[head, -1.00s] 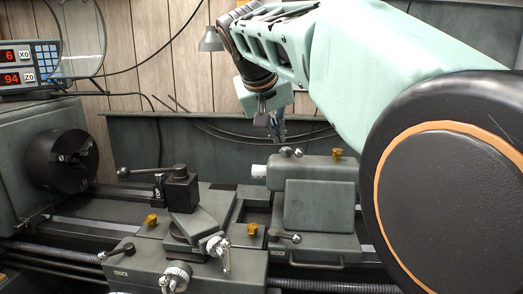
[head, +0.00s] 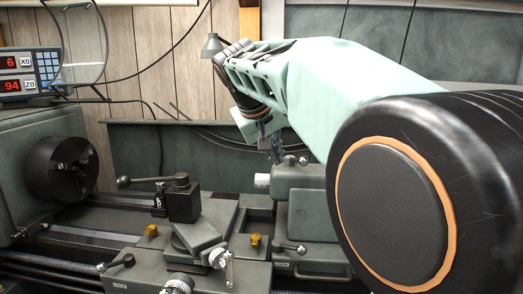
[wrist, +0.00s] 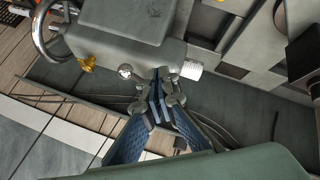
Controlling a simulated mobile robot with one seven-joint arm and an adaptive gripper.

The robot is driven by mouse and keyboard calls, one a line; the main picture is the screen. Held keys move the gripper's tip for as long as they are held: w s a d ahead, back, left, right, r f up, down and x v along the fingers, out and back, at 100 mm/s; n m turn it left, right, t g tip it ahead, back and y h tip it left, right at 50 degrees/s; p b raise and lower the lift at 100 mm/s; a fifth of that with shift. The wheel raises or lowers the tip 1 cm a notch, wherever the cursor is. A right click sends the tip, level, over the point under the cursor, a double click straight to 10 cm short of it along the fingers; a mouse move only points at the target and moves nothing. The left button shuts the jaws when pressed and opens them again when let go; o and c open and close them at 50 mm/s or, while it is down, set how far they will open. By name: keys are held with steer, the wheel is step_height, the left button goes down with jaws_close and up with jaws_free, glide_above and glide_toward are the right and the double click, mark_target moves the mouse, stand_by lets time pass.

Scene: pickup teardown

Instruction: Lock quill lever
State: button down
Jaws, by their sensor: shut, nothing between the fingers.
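The grey-green tailstock (head: 300,177) stands right of centre in the head view, with its white-ringed quill end (head: 262,180) facing left. The quill lever's ball knob (head: 303,160) shows on its top, partly behind my arm. In the wrist view the tailstock (wrist: 120,42) is at the top, with the ball knob (wrist: 125,71) at its edge and the white quill ring (wrist: 192,70) to the right. My gripper (wrist: 160,75) is shut and empty, its fingertips between knob and ring, close beside the lever. The lever's stem is hidden by the fingers; I cannot tell whether they touch.
The tool post (head: 183,202) with its handle and the carriage stand left of the tailstock. The chuck (head: 62,168) is at the far left, below the digital readout (head: 28,72). A yellow knob (wrist: 87,63) and handwheel (wrist: 50,28) sit on the tailstock's other side.

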mark_target(296, 160)
steer(key=w+d+f, duration=0.3)
steer(key=w+d, duration=0.1)
steer(key=d, duration=0.1)
steer(key=shift+w+d, duration=0.15)
steer(key=shift+w, duration=0.1)
steer(key=shift+d, duration=0.1)
